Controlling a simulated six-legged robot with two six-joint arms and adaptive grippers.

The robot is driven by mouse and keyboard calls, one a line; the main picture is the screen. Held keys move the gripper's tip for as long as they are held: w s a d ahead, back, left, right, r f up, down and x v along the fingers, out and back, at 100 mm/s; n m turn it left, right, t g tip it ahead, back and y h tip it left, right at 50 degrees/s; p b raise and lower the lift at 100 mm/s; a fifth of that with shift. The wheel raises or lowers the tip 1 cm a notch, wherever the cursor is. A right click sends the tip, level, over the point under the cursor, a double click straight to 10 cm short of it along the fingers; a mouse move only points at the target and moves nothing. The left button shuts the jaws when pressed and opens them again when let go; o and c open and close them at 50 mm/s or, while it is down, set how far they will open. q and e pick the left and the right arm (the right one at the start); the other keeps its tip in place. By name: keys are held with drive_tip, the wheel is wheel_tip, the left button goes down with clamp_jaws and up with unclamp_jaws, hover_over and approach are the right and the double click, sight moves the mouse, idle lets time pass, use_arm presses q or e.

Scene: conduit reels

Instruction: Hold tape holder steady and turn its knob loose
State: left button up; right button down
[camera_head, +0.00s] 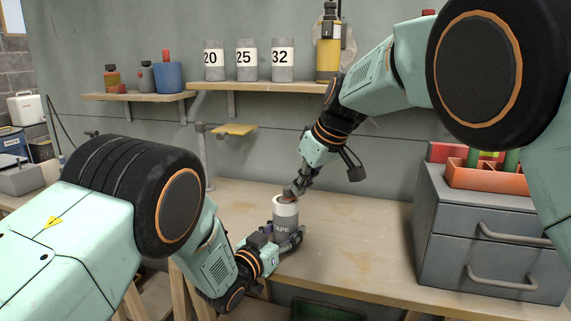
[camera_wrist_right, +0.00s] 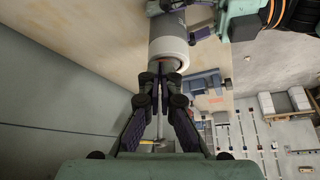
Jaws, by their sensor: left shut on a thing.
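The tape holder (camera_head: 285,219), a grey cylinder with a white upper band and the letters "TAPE", stands upright on the wooden bench. My left gripper (camera_head: 287,240) is shut on its lower part from the front left. My right gripper (camera_head: 291,194) is above it, pointing down at its top. In the right wrist view the fingertips of the right gripper (camera_wrist_right: 161,75) are close together at the white end of the holder (camera_wrist_right: 169,47). A small reddish part shows there, but the fingers mostly hide the knob. I cannot tell whether they grip it.
The bench (camera_head: 345,245) is clear around the holder. A grey drawer cabinet (camera_head: 490,240) with an orange tray (camera_head: 492,177) stands at the right. Wall shelves (camera_head: 255,87) behind carry numbered cylinders (camera_head: 247,65) and bottles.

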drive_tip(key=shift+s+d+r, duration=0.1)
drive_tip(key=shift+s+d, duration=0.05)
drive_tip(key=shift+d, duration=0.05)
drive_tip(key=shift+r, duration=0.2)
wheel_tip(320, 180, up, 6)
drive_tip(key=shift+f, duration=0.25)
wheel_tip(320, 180, down, 6)
drive_tip(key=s+a, duration=0.1)
drive_tip(key=shift+s+a, duration=0.2)
drive_tip(key=shift+a, duration=0.15)
idle(0.7)
